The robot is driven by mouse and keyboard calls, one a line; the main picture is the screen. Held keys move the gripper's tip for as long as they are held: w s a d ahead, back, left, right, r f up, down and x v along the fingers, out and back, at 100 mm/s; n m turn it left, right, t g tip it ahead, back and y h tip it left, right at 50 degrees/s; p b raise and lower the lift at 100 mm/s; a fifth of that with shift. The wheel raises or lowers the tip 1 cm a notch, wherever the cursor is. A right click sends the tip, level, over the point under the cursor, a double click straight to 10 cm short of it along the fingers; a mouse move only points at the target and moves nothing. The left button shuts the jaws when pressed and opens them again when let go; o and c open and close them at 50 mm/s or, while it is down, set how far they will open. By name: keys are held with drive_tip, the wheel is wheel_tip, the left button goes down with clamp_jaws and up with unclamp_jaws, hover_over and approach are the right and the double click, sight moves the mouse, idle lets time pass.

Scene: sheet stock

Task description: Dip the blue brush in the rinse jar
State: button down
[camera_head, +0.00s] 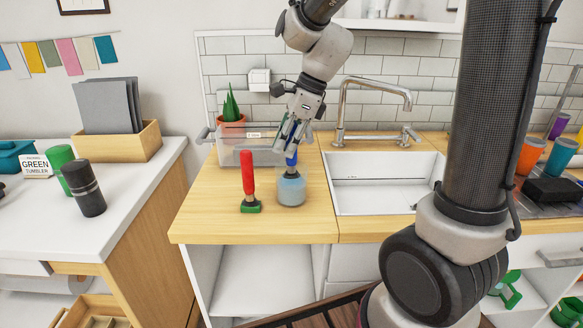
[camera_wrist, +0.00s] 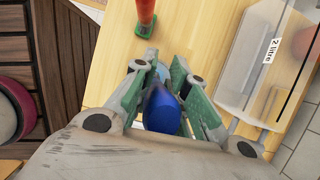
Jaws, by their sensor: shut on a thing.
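The blue brush (camera_head: 291,161) is upright in my gripper (camera_head: 291,143), which is shut on its handle. Its lower end is at the mouth of the rinse jar (camera_head: 291,190), a squat jar with pale blue contents on the wooden counter. How deep the brush head sits in the jar cannot be told. In the wrist view the blue handle (camera_wrist: 162,108) lies between the fingers of my gripper (camera_wrist: 160,90). The jar is mostly hidden there behind the fingers and handle.
A red-handled brush with a green base (camera_head: 248,184) stands just left of the jar. A clear 2 litre container (camera_head: 232,152) and a potted plant (camera_head: 231,117) are behind. The sink (camera_head: 385,180) and its tap (camera_head: 343,112) are to the right. The counter's front is clear.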

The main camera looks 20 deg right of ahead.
wheel_tip(320, 180, up, 9)
idle(1.0)
drive_tip(key=shift+r, duration=0.1)
